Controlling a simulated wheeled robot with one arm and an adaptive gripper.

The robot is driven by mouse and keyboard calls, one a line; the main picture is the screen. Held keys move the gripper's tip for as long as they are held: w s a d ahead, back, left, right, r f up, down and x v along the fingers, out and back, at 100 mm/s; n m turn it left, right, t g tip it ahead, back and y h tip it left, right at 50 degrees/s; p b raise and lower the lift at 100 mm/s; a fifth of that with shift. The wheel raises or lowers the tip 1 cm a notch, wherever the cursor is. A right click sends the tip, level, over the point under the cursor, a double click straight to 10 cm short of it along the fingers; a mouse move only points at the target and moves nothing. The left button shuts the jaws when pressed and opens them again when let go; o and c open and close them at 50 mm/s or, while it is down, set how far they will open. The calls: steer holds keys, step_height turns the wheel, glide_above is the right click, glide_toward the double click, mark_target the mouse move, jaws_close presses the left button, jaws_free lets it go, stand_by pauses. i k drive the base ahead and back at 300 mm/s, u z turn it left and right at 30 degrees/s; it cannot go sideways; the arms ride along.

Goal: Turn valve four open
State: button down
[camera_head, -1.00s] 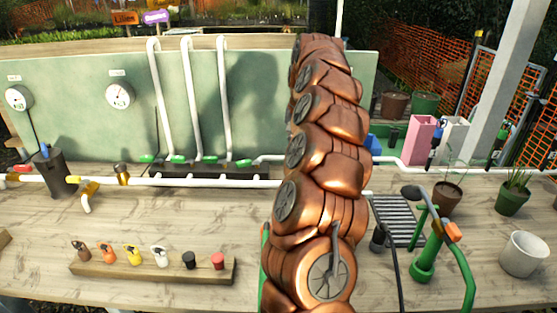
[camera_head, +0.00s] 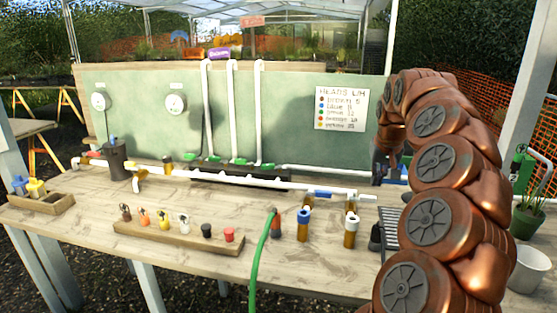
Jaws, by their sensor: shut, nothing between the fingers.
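A dark manifold block (camera_head: 245,178) lies along the foot of the green back panel. Several small green valve handles sit in a row on it, at the bottoms of white riser pipes. The rightmost handle (camera_head: 265,166) is by a white pipe running right. No valve number is readable, so I cannot tell which is four. My gripper (camera_head: 380,168) is small and dark at the end of my copper-coloured arm, right of the manifold and apart from the handles. It is shut and empty; its fingertips are hard to make out.
A white pipe (camera_head: 230,183) with a blue handle (camera_head: 316,192) crosses the bench before the manifold. A wooden rack (camera_head: 180,239) holds coloured heads. A sign (camera_head: 341,108) hangs on the panel.

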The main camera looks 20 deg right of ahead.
mark_target(266, 166)
steer(key=z, duration=0.1)
steer(key=i, duration=1.2)
steer(key=u, duration=0.65)
